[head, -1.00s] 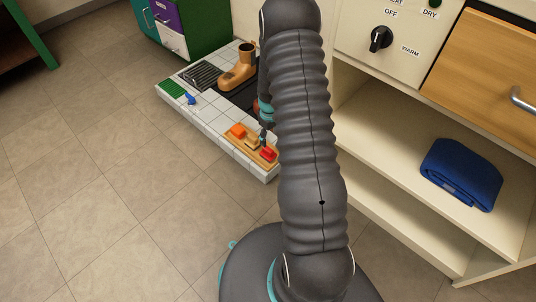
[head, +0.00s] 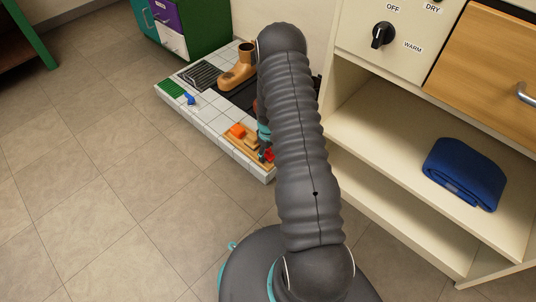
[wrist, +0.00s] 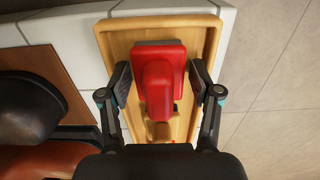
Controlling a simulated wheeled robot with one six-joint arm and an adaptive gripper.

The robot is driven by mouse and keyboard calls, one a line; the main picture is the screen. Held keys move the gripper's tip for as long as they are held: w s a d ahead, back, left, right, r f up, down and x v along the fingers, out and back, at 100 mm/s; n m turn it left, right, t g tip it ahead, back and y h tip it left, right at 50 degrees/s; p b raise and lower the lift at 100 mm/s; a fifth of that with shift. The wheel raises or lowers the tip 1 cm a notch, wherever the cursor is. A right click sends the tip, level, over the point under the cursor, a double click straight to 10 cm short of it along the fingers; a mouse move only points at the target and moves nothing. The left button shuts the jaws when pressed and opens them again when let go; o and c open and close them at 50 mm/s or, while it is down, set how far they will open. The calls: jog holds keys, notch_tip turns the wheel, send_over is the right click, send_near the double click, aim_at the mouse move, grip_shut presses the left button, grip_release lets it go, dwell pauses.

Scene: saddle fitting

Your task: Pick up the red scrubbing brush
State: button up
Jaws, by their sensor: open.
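The red scrubbing brush (wrist: 158,78) lies in a shallow wooden tray (wrist: 106,42) in the wrist view. My gripper (wrist: 158,84) is open, with one finger on each side of the brush. A narrow gap shows between the brush and each finger. In the head view the red brush (head: 268,155) shows at the near end of the tray (head: 235,144), partly hidden by my gripper (head: 264,145) and arm.
The tray sits near the edge of a low white-tiled platform (head: 207,121). A cabinet with a folded blue towel (head: 464,174) stands right.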

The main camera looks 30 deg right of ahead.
jog(key=c, duration=1.1)
notch_tip(320, 180, up, 10)
jog(key=shift+p, duration=0.65)
